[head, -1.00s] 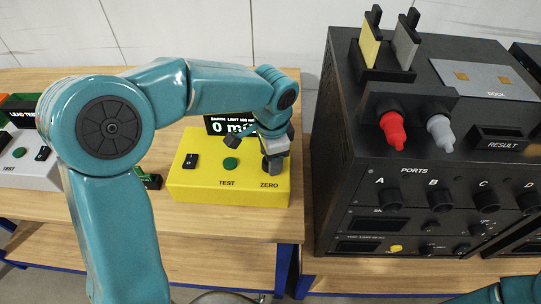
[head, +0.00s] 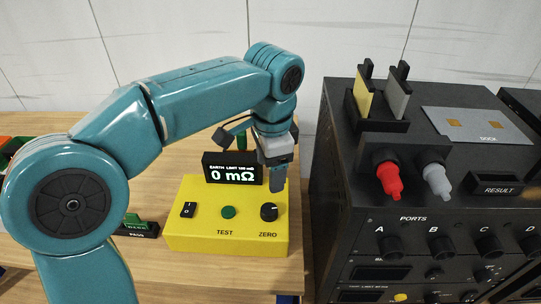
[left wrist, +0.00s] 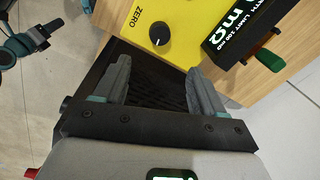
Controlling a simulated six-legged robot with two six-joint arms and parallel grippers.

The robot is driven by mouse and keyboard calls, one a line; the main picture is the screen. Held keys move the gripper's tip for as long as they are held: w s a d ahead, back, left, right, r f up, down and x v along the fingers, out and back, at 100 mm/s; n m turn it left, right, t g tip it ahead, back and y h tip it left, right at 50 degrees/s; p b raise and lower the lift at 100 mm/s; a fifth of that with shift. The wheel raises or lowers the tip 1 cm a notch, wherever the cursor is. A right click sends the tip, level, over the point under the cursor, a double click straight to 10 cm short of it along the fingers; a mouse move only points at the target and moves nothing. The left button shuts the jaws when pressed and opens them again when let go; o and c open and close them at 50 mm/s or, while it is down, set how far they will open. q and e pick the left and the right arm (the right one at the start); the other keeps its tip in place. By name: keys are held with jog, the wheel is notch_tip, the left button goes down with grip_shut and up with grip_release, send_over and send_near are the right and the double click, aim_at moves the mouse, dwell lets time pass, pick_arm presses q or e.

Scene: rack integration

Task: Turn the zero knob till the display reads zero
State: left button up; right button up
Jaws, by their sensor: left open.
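The yellow tester box (head: 190,236) stands on the wooden bench. Its black zero knob (head: 269,211) sits at the right of its top, above the word ZERO; the knob also shows in the left wrist view (left wrist: 160,35) with a white pointer mark. The black display (head: 232,168) behind it reads 0 mΩ. My left gripper (head: 278,180) is above and behind the knob, apart from it. In the left wrist view the two fingers (left wrist: 155,80) are spread with nothing between them, and the knob lies beyond them. My right gripper is not in view.
A black rack unit (head: 340,200) with ports, red and grey plugs and a dock stands close to the right of the tester. A green test button (head: 228,212) and a black switch (head: 188,210) are on the tester's top.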

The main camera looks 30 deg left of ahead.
pick_arm(q)
jog(key=shift+s+r, duration=0.1)
jog(key=shift+r, duration=1.2)
jog(key=shift+s+f, duration=0.1)
